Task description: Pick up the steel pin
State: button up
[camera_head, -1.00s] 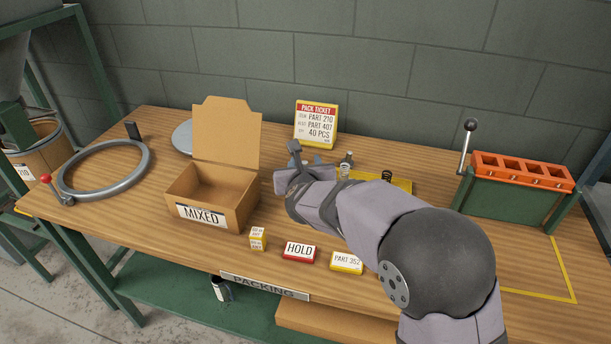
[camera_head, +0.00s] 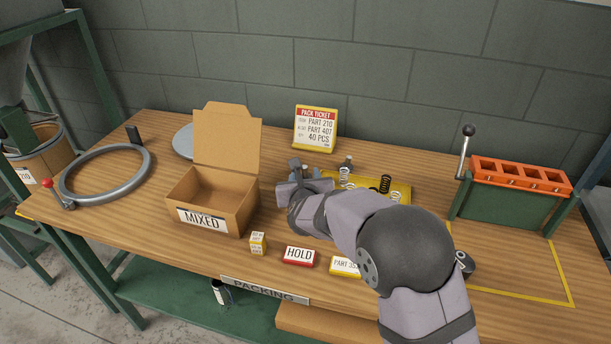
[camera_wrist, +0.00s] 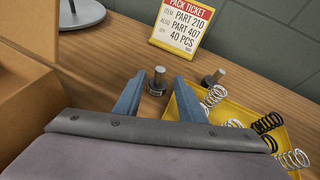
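My gripper (camera_wrist: 159,78) is open, with its two blue-grey fingers apart in the wrist view. A steel pin (camera_wrist: 158,76) with a dark collar at its foot stands upright on the bench and shows between the fingertips. No finger clearly touches it. A second, similar pin (camera_wrist: 214,77) leans to the right at the yellow tray's back left edge; in the head view a pin top (camera_head: 348,159) shows behind the tray. In the head view my gripper (camera_head: 301,167) is low over the bench, right of the MIXED box, and hides the pin between its fingers.
The yellow tray (camera_wrist: 178,108) with several white and black springs is close on the right. The open MIXED carton (camera_head: 243,219) is on the left. The pack ticket (camera_head: 315,128) stands behind. Small HOLD (camera_head: 299,257) and part signs are in front.

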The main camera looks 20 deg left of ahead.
aim_at(305, 171)
jog(key=shift+p+x, duration=1.05)
jog(key=shift+x, duration=1.45)
grip_shut()
